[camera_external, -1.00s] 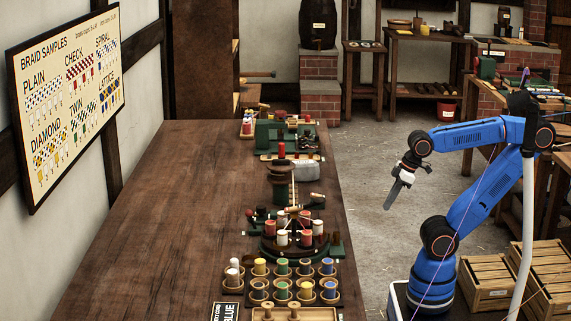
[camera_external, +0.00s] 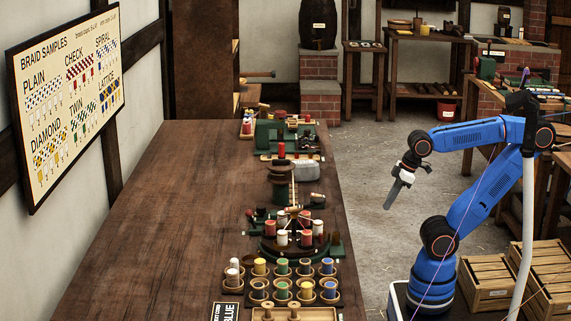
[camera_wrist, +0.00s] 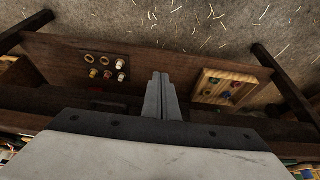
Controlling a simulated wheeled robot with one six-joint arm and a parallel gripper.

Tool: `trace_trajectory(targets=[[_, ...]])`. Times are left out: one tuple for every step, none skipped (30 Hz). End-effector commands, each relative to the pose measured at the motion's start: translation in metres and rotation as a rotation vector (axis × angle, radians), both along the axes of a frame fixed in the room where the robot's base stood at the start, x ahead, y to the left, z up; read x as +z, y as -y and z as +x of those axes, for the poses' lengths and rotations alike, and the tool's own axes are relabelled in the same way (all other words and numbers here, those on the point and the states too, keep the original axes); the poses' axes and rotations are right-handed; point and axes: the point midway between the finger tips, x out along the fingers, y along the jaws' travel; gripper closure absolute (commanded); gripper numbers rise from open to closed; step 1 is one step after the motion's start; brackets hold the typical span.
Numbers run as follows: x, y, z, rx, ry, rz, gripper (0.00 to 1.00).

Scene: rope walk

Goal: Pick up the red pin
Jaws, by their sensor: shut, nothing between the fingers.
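My gripper (camera_external: 388,206) hangs over the open floor to the right of the long bench (camera_external: 180,200), pointing down and empty. In the wrist view its fingers (camera_wrist: 163,80) are together. That view shows a dark wooden surface with a light wooden tray (camera_wrist: 197,90) right of the fingers, holding small red, green and blue pieces. Left of the fingers stands a cluster of small pieces, one of them a red piece (camera_wrist: 107,75). I cannot tell which red piece is the pin. My gripper touches none of them.
In the external view, a round stand with red and white spools (camera_external: 306,238) and a rack of coloured spools (camera_external: 282,290) line the bench's right edge. Wooden crates (camera_external: 485,282) stand beside my base at right. The floor (camera_external: 385,150) between bench and arm is clear.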

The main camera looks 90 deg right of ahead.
Motion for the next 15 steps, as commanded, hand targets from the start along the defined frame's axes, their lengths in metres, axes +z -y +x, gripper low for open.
trace_trajectory(targets=[[0.0000, 0.0000, 0.0000, 0.000, 0.000, 0.000, 1.00], [0.0000, 0.0000, 0.0000, 0.000, 0.000, 0.000, 1.00], [0.0000, 0.0000, 0.0000, 0.000, 0.000, 0.000, 1.00], [0.0000, 0.0000, 0.0000, 0.000, 0.000, 0.000, 0.93], [0.0000, 0.0000, 0.0000, 0.000, 0.000, 0.000, 0.86], [0.0000, 0.0000, 0.0000, 0.000, 0.000, 0.000, 0.76], [0.0000, 0.0000, 0.0000, 0.000, 0.000, 0.000, 0.69], [0.0000, 0.0000, 0.0000, 0.000, 0.000, 0.000, 0.62], [0.0000, 0.0000, 0.0000, 0.000, 0.000, 0.000, 0.58], [0.0000, 0.0000, 0.0000, 0.000, 0.000, 0.000, 0.58], [0.0000, 0.0000, 0.0000, 0.000, 0.000, 0.000, 0.58], [0.0000, 0.0000, 0.0000, 0.000, 0.000, 0.000, 0.58], [0.0000, 0.0000, 0.0000, 0.000, 0.000, 0.000, 0.58], [0.0000, 0.0000, 0.0000, 0.000, 0.000, 0.000, 0.58], [0.0000, 0.0000, 0.0000, 0.000, 0.000, 0.000, 0.58]])
